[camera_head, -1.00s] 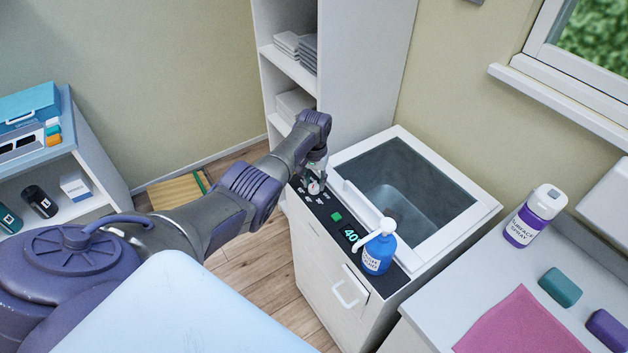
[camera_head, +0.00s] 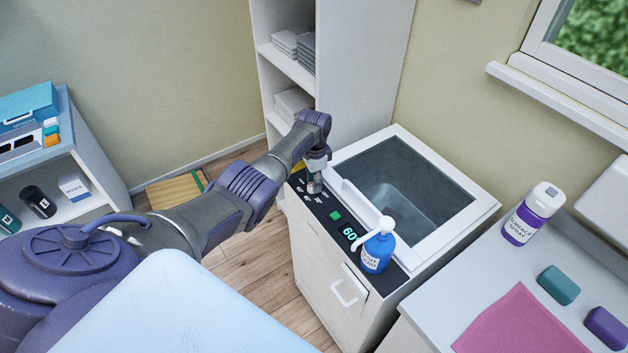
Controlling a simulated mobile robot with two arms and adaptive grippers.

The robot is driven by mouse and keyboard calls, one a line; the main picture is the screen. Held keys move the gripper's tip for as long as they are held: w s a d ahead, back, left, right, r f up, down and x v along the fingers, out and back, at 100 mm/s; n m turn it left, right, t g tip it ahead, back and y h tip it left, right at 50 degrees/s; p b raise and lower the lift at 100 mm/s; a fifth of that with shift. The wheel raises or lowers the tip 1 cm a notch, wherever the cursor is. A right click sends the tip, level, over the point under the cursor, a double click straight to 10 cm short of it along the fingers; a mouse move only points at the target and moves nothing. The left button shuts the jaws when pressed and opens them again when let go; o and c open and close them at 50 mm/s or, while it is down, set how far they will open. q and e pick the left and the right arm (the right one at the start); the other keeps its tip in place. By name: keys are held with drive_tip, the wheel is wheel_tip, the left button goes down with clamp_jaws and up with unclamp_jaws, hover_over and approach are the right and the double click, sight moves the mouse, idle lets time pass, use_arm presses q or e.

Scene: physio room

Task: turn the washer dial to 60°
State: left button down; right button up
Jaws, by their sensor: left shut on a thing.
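The white washer (camera_head: 310,265) stands by the wall with a glass lid and a black control strip along its front top edge. Its green display (camera_head: 350,233) reads 60. My left gripper (camera_head: 314,186) is down on the far left end of the strip and is shut on the dial, which the fingers mostly hide. A green button (camera_head: 335,215) sits on the strip between the gripper and the display. My right gripper is not in view.
A blue pump bottle (camera_head: 378,250) stands on the strip's near end. A counter at right holds a surface spray bottle (camera_head: 532,213), a pink cloth (camera_head: 525,325) and two blocks. An open shelf unit (camera_head: 357,60) rises behind the washer.

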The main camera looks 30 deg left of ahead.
use_arm(q)
drive_tip(key=shift+m, duration=1.1)
drive_tip(key=c, duration=0.8)
unclamp_jaws()
wheel_tip(320, 180, up, 12)
drive_tip(key=shift+r, duration=0.1)
drive_tip(key=shift+f, duration=0.2)
